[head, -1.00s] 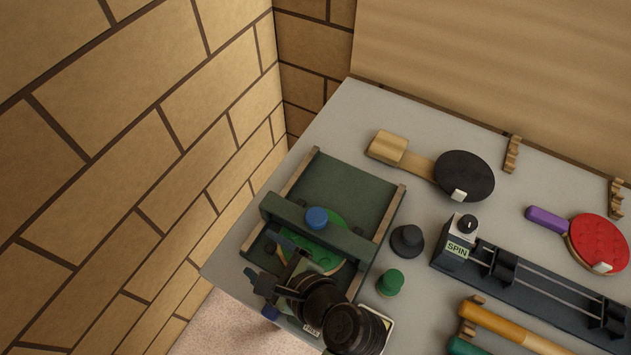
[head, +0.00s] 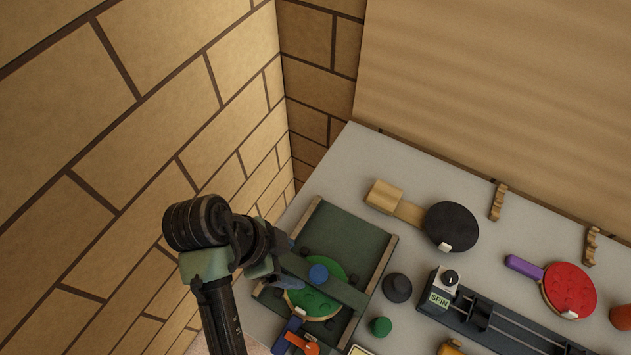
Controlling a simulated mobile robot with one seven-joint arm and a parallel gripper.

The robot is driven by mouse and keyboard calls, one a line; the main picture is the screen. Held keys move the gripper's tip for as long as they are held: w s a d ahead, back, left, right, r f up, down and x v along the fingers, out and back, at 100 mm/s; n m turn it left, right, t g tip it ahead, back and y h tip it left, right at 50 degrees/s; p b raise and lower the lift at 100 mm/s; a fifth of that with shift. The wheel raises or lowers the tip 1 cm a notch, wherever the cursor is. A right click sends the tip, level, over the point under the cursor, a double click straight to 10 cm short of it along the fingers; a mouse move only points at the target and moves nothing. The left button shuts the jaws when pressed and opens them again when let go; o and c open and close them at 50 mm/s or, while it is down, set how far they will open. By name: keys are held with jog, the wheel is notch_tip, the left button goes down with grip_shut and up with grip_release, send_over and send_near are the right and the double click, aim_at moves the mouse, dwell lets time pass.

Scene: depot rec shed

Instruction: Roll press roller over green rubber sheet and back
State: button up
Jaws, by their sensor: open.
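The press bed (head: 348,232) is a dark green board with wooden side rails, at the wall end of the grey bench. A dark green crossbar with a blue knob (head: 318,273) spans it, apparently the press roller; no rolling cylinder shows. A round, pimpled green rubber sheet (head: 318,302) on a wood-edged round piece lies in the bed, partly under the crossbar. My gripper (head: 287,266) is open at the left end of the crossbar and hides that end. I cannot tell whether it touches the bar.
A brick wall (head: 130,140) stands close on the left. Right of the press are a black knob (head: 397,288) and a green knob (head: 380,327). Black (head: 452,227) and red (head: 570,290) paddles and a SPIN rig (head: 440,290) lie further right. An orange part (head: 303,343) sits at the press's near end.

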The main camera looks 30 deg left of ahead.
aim_at(318, 273)
jog(key=x, duration=1.2)
jog(key=shift+s+f+p, duration=0.1)
jog(key=shift+f+p, duration=0.1)
jog(key=shift+p, duration=0.1)
grip_shut()
